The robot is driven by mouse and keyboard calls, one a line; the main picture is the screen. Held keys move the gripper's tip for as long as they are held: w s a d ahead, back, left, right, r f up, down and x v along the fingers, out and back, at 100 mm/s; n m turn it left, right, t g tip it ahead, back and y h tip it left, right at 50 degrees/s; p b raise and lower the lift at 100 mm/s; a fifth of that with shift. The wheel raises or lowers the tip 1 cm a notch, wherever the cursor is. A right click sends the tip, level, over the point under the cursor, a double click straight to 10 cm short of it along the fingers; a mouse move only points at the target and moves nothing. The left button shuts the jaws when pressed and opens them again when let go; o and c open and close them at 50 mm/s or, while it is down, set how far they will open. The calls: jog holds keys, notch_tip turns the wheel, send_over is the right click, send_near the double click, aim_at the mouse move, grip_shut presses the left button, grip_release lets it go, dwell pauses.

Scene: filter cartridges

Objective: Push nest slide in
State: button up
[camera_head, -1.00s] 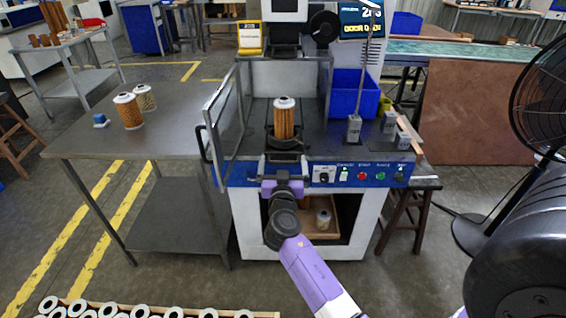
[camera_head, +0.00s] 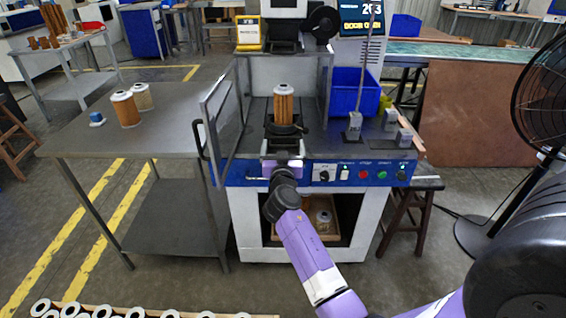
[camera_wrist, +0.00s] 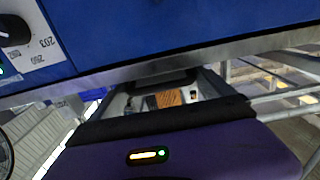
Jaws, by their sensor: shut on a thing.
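The nest slide (camera_head: 285,130) is a dark plate with a round nest inside the machine's open front. An orange filter cartridge (camera_head: 284,106) with a white cap stands upright in the nest. My gripper (camera_head: 282,164) is at the front end of the slide, just above the blue control panel, and is shut on it. My arm hides part of the grip in the head view. In the wrist view, my purple hand fills the bottom, and an orange patterned patch shows beyond a dark bar; the fingertips are not clear.
The machine's clear door (camera_head: 222,125) stands open at left. A blue bin (camera_head: 354,92) and grey blocks (camera_head: 355,124) are at right. The side table (camera_head: 150,150) holds two more cartridges and a small blue item. A black fan (camera_head: 540,95) stands far right.

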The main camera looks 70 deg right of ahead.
jog(key=shift+w+x, duration=0.2)
jog(key=shift+x, duration=0.95)
jog(key=shift+a, duration=0.1)
jog(key=o, duration=1.8)
jog(key=shift+b+v, duration=0.7)
jog(key=shift+v, duration=3.2)
